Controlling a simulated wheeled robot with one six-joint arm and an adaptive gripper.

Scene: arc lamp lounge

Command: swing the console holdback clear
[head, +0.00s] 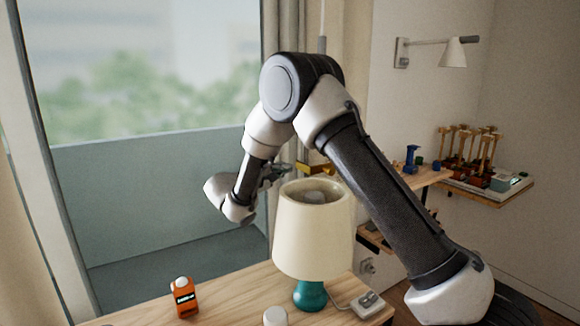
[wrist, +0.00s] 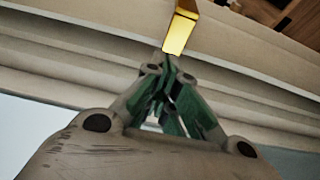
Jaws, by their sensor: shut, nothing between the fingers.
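The console holdback is a brass-yellow bar (wrist: 180,33) at the top middle of the wrist view, in front of pale curtain folds. In the head view a small yellow part of it (head: 318,168) shows just above the lamp shade. My gripper (wrist: 168,62) is shut and empty, its tips just below the holdback's end in the wrist view. I cannot tell whether they touch it. In the head view my gripper (head: 284,170) is beside the holdback, to its left, behind the lamp. The rest of the holdback is hidden.
A cream-shaded lamp (head: 314,240) with a teal base stands on the wooden console (head: 240,296), close to my gripper. An orange device (head: 184,298) and a white cylinder (head: 276,316) are also there. A large window is at left; shelves with small items (head: 490,185) are at right.

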